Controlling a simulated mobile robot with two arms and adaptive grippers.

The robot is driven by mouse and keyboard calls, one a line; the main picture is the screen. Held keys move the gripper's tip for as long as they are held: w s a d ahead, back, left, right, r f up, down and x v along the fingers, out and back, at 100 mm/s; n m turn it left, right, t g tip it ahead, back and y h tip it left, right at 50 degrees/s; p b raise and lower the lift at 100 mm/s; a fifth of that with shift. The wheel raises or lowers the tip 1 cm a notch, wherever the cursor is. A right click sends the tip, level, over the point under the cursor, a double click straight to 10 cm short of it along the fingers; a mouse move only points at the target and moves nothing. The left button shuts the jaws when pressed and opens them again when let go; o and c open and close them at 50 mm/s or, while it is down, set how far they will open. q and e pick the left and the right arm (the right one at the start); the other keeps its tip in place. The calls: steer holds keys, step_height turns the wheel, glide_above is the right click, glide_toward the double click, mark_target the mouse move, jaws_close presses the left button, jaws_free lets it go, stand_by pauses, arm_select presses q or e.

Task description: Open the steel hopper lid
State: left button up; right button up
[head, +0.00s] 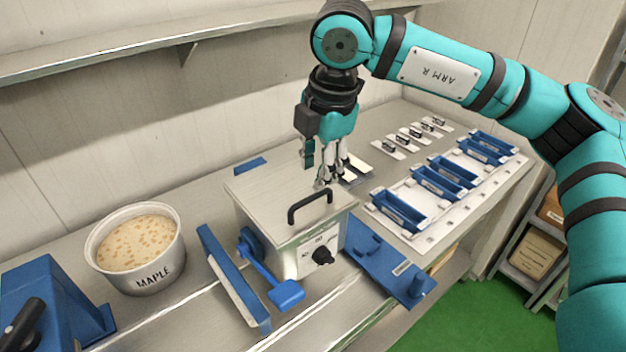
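The steel hopper (318,262) is a box with a dark knob on its front, standing on the counter in the middle of the head view. Its flat steel lid (262,192) lies closed on top. A black bar handle (308,204) stands near the lid's front edge. My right gripper (331,180) points down over the lid, with its fingertips close behind the right end of the handle. Contact with the handle or lid cannot be made out, nor how far the fingers are apart. My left gripper is not in view.
A tub marked MAPLE (137,250) stands to the left, with a blue machine (48,305) beyond it. Blue brackets and a lever (285,292) flank the hopper's front. Blue trays (398,211) and white cards (388,147) lie to the right. A shelf (150,40) runs along the back wall.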

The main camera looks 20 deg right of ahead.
mark_target(313, 196)
steer(key=f, duration=0.1)
steer(key=f+p, duration=0.1)
steer(key=f, duration=0.2)
steer(key=shift+w+a+f, duration=0.1)
steer(key=shift+w+f, duration=0.05)
steer(key=shift+w, duration=0.1)
steer(key=shift+w+f+p, duration=0.15)
steer(key=shift+f+p, duration=0.2)
steer(key=shift+f, duration=0.3)
steer(key=shift+a+f, duration=0.1)
steer(key=shift+f, duration=0.1)
jaws_close()
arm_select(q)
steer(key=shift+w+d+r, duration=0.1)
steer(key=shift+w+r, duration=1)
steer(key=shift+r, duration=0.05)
